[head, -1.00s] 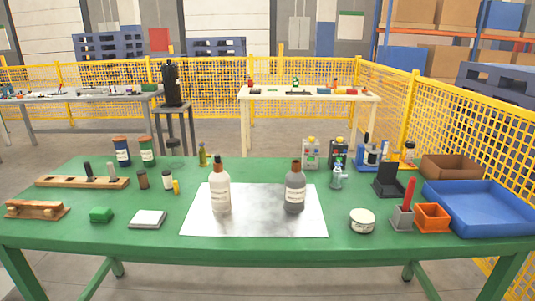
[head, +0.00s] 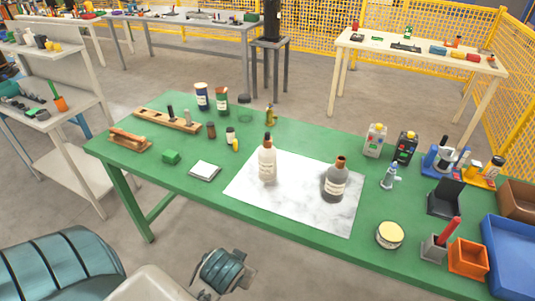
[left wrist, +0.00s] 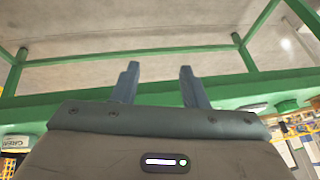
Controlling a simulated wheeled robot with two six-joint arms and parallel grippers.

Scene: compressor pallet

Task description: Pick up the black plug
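A small dark upright peg that looks like the black plug (head: 170,111) stands in a long wooden block (head: 150,117) at the far left of the green table in the head view. A paler grey peg (head: 187,117) stands beside it in the same block. My left gripper (left wrist: 157,86) shows in the left wrist view with its two fingers apart and nothing between them. Green table framework lies beyond the fingers. Parts of my arm show at the bottom left of the head view, away from the plug. My right gripper is not in view.
Two bottles (head: 267,160) (head: 335,181) stand on the pale sheet (head: 300,212). Blue (head: 510,255) and orange bins (head: 467,259) are right.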

